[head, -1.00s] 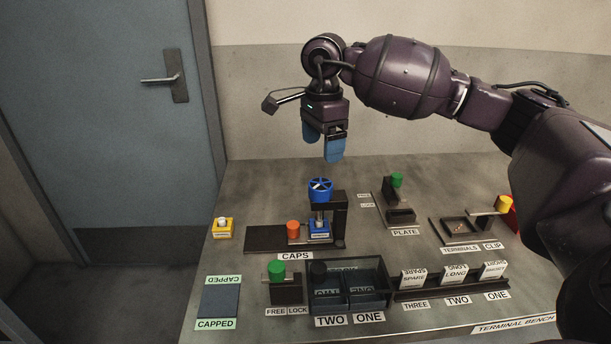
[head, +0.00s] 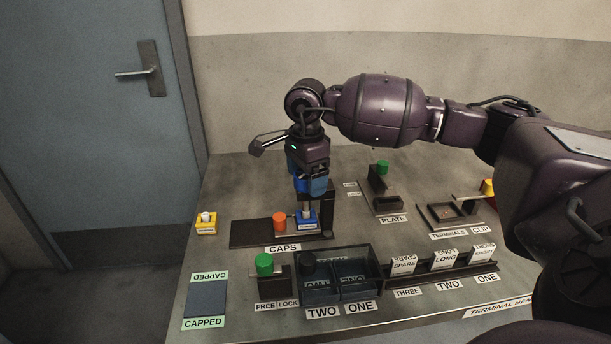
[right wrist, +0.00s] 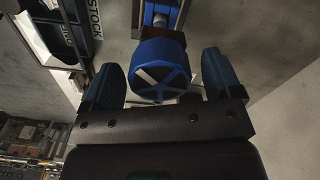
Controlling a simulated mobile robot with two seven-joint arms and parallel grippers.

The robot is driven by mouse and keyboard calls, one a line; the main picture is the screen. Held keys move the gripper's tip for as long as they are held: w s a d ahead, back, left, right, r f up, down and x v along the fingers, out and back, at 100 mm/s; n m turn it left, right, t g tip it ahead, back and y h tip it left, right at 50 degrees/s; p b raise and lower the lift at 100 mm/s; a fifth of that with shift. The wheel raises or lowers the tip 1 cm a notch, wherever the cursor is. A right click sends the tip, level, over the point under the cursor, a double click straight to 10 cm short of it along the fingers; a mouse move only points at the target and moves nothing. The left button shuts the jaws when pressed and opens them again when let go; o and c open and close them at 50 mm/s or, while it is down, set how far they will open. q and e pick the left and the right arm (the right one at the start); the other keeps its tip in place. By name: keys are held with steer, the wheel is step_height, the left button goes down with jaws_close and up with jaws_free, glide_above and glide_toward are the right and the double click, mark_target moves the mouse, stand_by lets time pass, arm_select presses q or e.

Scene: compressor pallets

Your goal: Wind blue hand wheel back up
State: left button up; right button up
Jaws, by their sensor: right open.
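The blue hand wheel (right wrist: 160,72) sits between the two blue fingers of my right gripper (right wrist: 165,85) in the right wrist view, with a gap visible on each side. In the head view my right gripper (head: 310,185) is over the press at CAPS, pointing down and open, and its fingers mostly hide the wheel. Below it the screw stem runs down to a blue block (head: 306,220) on the dark press base (head: 255,234). An orange knob (head: 280,221) stands left of the block. My left gripper is not in view.
A yellow block (head: 206,224) stands at the left bench edge. A two-bin tray (head: 378,268) and a rack of white cards (head: 443,260) are in front. The PLATE fixture (head: 385,204) with a green knob and the TERMINALS tray (head: 448,215) are to the right.

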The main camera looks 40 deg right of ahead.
steer(key=shift+c, duration=0.3)
steer(key=c, duration=0.9)
steer(key=shift+o, duration=0.2)
